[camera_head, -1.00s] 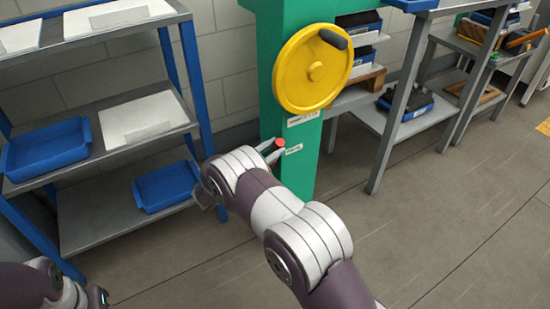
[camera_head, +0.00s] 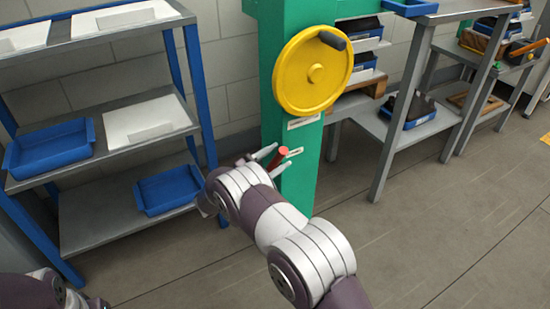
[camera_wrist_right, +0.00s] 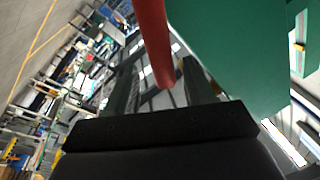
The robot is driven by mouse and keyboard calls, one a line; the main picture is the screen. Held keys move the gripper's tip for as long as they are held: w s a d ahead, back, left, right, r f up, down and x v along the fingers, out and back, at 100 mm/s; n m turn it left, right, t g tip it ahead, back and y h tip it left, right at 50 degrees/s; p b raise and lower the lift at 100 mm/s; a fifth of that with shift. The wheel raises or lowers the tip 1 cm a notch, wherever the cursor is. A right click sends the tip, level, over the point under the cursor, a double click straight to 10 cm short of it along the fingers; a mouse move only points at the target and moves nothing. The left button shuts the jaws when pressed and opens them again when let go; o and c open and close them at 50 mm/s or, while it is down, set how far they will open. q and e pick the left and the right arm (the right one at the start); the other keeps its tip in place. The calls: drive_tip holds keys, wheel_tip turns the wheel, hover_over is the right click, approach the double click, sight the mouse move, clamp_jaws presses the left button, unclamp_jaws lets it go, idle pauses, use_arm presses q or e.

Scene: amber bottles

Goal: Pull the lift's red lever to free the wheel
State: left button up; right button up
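The red lever (camera_head: 279,157) sticks out from the front of the green lift column (camera_head: 304,185), below the yellow wheel (camera_head: 312,70). My right gripper (camera_head: 271,160) is at the lever, with its two pale fingers apart on either side of it. In the right wrist view the red lever (camera_wrist_right: 153,40) comes down from the top between the two dark fingers of the right gripper (camera_wrist_right: 158,68), with gaps visible beside it. Its mount is hidden. My left arm shows only at the lower left corner, and its gripper is not visible.
A grey shelf with blue posts (camera_head: 201,88) stands at the left, holding blue trays (camera_head: 167,190) and white boxes. A grey bench (camera_head: 404,110) with bins stands right of the column. The floor (camera_head: 430,220) in front is clear.

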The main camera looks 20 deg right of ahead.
drive_tip(key=shift+r, duration=0.1)
drive_tip(key=shift+a, duration=0.3)
drive_tip(key=p+v, duration=0.2)
drive_tip(key=v, duration=1)
drive_tip(key=shift+p, duration=0.4)
